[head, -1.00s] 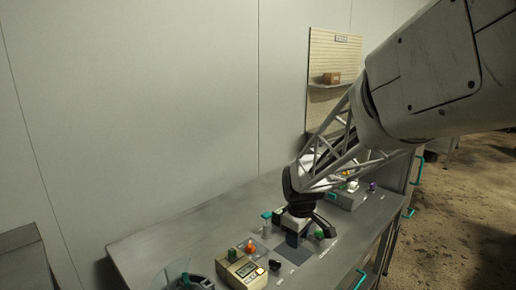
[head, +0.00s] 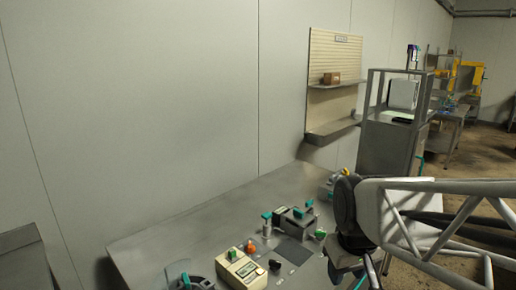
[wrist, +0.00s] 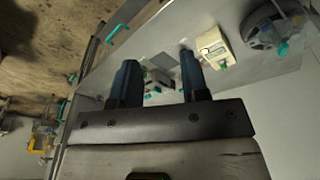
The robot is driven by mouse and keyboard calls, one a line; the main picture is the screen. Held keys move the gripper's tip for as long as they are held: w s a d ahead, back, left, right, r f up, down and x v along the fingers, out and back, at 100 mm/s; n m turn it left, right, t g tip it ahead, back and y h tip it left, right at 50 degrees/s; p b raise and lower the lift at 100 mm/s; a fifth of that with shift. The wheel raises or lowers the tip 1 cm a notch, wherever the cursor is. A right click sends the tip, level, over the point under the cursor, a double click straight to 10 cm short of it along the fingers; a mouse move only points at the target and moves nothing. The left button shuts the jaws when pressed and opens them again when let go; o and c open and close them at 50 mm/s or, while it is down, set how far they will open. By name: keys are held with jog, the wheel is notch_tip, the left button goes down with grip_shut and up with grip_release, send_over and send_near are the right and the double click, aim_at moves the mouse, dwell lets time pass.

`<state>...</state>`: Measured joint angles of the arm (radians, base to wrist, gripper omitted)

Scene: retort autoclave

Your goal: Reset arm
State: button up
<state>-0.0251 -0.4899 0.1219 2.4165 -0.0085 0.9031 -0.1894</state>
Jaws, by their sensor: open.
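My gripper (wrist: 160,82) shows in the wrist view with its two blue-grey fingers apart and nothing between them. In the head view my arm reaches in from the right, and its dark wrist end is over the right side of the bench; the fingertips cannot be made out there. The grey metal bench (head: 190,232) lies below and to the left of my wrist. It also shows in the wrist view (wrist: 120,60), beyond the fingers.
A metal cabinet (head: 388,147) and a wall board with shelves (head: 333,95) stand behind.

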jog(key=s+d+m, duration=0.1)
jog(key=s+m, duration=0.1)
jog(key=s, duration=0.6)
jog(key=shift+m, duration=0.4)
